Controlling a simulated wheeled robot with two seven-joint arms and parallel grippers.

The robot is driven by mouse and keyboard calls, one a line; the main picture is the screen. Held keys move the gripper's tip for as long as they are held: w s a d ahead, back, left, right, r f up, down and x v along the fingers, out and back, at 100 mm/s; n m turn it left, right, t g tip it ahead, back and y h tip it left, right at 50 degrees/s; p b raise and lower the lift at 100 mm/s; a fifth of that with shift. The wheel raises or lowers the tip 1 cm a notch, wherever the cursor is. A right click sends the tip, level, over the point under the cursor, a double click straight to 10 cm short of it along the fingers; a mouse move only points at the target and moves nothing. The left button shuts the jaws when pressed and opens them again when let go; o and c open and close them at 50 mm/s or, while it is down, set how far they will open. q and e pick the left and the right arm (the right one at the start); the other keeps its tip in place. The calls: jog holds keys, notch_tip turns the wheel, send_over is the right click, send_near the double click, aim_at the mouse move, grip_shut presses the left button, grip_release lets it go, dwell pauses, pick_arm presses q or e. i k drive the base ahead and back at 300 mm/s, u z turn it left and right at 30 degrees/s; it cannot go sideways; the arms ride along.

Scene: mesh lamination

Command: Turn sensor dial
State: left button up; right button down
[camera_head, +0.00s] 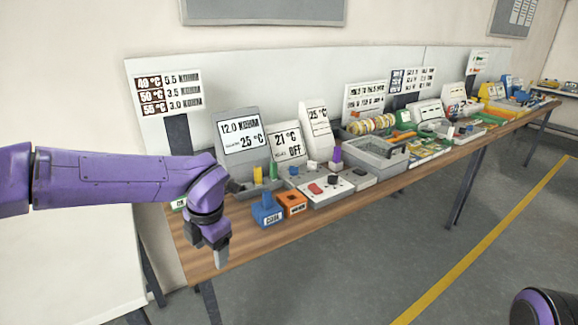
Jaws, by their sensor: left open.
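A light grey control box (340,190) sits near the front edge of the long table, with a red button (315,188) and a round black knob (333,179) on top. I cannot tell for sure whether this knob is the sensor dial. My left gripper (221,256) points down at the table's near left end, left of the box and apart from it. It is open, and I see nothing in it. Only a purple and black part of my right arm shows at the bottom right; its gripper is out of view.
A blue block (267,213) and an orange block (292,204) stand between my left gripper and the control box. A grey tray (372,158) and several items fill the table (240,255) to the right.

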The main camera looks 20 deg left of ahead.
aim_at(294, 171)
jog(key=z, duration=0.05)
jog(key=i, duration=1.9)
